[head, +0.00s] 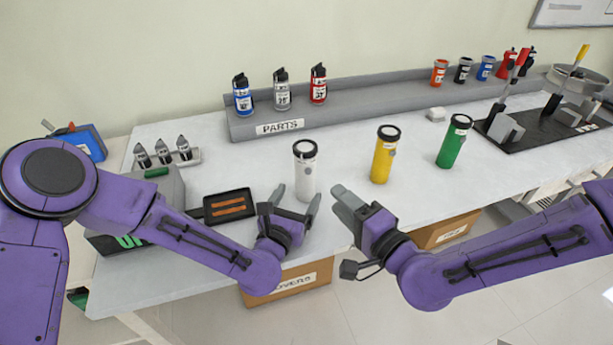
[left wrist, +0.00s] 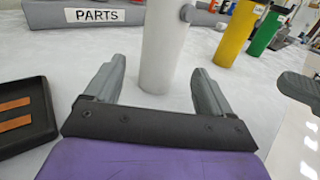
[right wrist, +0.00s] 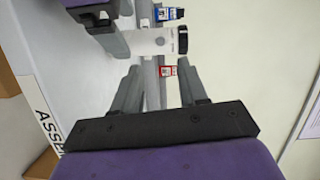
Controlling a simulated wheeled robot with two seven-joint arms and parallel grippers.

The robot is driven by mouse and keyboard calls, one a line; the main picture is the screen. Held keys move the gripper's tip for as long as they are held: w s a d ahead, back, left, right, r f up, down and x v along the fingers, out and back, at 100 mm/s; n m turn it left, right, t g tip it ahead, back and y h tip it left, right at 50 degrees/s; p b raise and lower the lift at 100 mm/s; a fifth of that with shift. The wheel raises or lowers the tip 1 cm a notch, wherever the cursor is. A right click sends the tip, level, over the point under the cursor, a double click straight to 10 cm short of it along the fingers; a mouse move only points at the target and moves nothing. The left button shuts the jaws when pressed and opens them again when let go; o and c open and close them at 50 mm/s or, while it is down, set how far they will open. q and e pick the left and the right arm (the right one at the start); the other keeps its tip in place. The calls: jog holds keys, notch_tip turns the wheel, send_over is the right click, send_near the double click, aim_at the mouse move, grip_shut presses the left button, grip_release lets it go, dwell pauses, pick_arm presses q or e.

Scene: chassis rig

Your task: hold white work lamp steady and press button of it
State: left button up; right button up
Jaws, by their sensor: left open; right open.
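The white work lamp (head: 304,174) stands upright on the table, a white cylinder with a black-rimmed top and a small round grey button on its side. In the left wrist view the lamp (left wrist: 164,48) stands between and just beyond the fingertips, with a gap on both sides. My right gripper (head: 342,196) is open to the right of the lamp and apart from it. The right wrist view shows the lamp (right wrist: 150,43) sideways beyond the fingers.
A yellow lamp (head: 384,158) and a green lamp (head: 453,143) stand to the right. A black tray (head: 229,201) with orange strips lies left of my left gripper. A grey shelf (head: 350,103) with spray cans and small canisters runs along the back.

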aim_at(307, 177)
pick_arm(q)
jog(key=x, duration=0.7)
jog(key=shift+w+d+r, duration=0.1)
jog(key=shift+w, duration=0.1)
jog(key=c, duration=1.3)
jog(key=shift+o, duration=0.2)
pick_arm(e)
grip_shut()
